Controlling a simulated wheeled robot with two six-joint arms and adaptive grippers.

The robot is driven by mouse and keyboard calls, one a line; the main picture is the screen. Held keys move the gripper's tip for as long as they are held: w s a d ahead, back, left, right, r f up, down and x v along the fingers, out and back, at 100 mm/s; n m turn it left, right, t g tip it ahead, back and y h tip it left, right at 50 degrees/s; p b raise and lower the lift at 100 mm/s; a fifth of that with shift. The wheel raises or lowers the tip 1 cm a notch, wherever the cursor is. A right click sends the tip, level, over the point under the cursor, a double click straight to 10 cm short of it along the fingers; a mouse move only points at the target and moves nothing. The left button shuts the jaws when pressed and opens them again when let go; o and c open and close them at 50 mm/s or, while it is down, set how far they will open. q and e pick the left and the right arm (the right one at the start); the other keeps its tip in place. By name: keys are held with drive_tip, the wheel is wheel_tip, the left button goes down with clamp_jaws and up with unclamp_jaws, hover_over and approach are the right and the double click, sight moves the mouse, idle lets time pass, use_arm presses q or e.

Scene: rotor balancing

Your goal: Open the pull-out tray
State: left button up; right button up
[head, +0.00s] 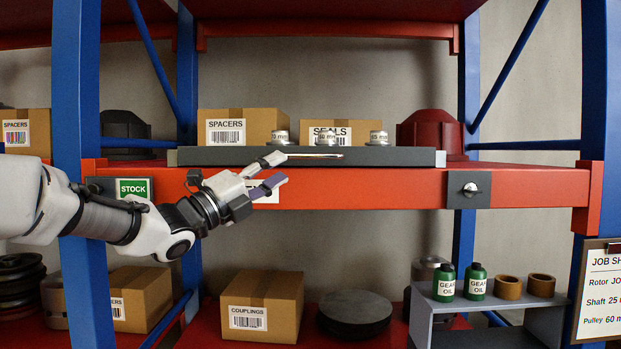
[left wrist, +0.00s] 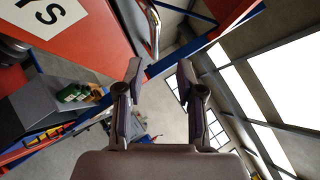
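The pull-out tray (head: 400,157) has a long dark grey front and sits at the middle shelf level, above the red beam (head: 380,188). A thin metal handle (head: 318,156) runs along its front. In the left wrist view the shiny handle (left wrist: 154,28) shows at the top, beyond the fingertips and not between them. My left gripper (head: 281,168) is open and empty in front of the tray, near the handle's left end. Its fingers also show apart in the left wrist view (left wrist: 160,70). The upper finger overlaps the handle's left end in the head view. My right gripper is not in view.
Behind the tray front stand a spacers box (head: 240,126), a seals box (head: 340,130) and small marked cylinders (head: 327,137). A grey plate with a knob (head: 470,189) is on the beam. Blue posts (head: 80,100) flank the rack. Gear oil bottles (head: 475,281) stand below right.

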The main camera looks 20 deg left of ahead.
sight(304, 158)
use_arm(q)
drive_tip(key=p+x, duration=0.1)
drive_tip(key=x, duration=0.1)
drive_tip(key=p+x, duration=0.1)
drive_tip(key=x, duration=0.2)
drive_tip(key=p+x, duration=0.2)
drive_tip(key=shift+w+d+f, duration=0.15)
drive_tip(key=shift+w, duration=0.3)
drive_tip(key=shift+w+d, duration=0.15)
drive_tip(key=shift+c, duration=0.3)
clamp_jaws()
